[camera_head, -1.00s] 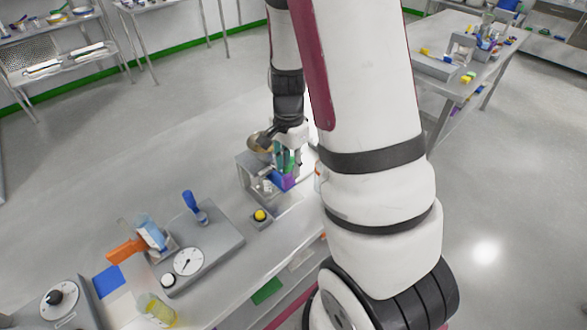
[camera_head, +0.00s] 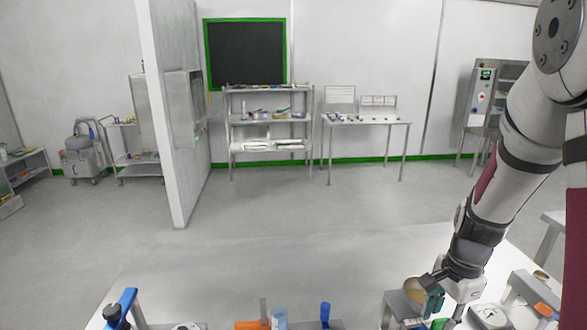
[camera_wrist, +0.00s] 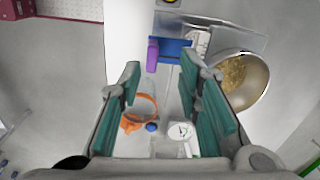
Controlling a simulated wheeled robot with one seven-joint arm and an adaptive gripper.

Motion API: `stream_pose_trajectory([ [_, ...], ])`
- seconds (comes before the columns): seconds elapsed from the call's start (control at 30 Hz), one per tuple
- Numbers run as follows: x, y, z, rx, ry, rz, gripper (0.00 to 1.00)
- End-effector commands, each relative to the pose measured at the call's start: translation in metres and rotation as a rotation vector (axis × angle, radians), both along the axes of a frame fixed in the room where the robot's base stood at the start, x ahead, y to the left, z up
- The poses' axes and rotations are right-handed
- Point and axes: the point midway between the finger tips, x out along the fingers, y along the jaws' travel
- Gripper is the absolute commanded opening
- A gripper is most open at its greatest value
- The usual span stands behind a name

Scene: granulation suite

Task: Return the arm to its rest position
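My arm reaches in from the right edge of the head view and slopes down to the bench. My gripper (camera_head: 440,298) is at its lower end, beside a bowl (camera_head: 413,288) on a metal stand. In the wrist view my gripper (camera_wrist: 160,85) shows two teal-padded fingers spread wide, with nothing held between them. The metal bowl (camera_wrist: 246,84), holding golden granular material, is to the right of the fingers. A purple block (camera_wrist: 152,55) and a blue piece (camera_wrist: 172,50) lie beyond the fingertips.
The bench (camera_head: 250,270) has a wide clear area. A blue-handled tool (camera_head: 325,313) and an orange item (camera_head: 252,324) are at its near edge. In the wrist view an orange-rimmed container (camera_wrist: 137,118) shows below. Shelving (camera_head: 268,118) stands at the far wall.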

Motion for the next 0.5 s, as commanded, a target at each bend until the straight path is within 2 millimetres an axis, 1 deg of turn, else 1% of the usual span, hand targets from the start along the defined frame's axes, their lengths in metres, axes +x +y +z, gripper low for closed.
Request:
stream_pose_trajectory([
  [0.03, 0.001, 0.011, 0.020, 0.002, -0.032, 0.065, 0.32],
  [0.13, -0.001, 0.033, 0.056, -0.001, -0.088, 0.214, 0.32],
  [0.23, -0.009, 0.054, 0.089, -0.014, -0.140, 0.368, 0.32],
  [0.3, -0.017, 0.067, 0.111, -0.030, -0.174, 0.476, 0.32],
  [0.37, -0.025, 0.079, 0.128, -0.048, -0.203, 0.568, 0.32],
  [0.4, -0.031, 0.086, 0.139, -0.062, -0.221, 0.628, 0.32],
  [0.5, -0.049, 0.102, 0.165, -0.103, -0.264, 0.779, 0.32],
])
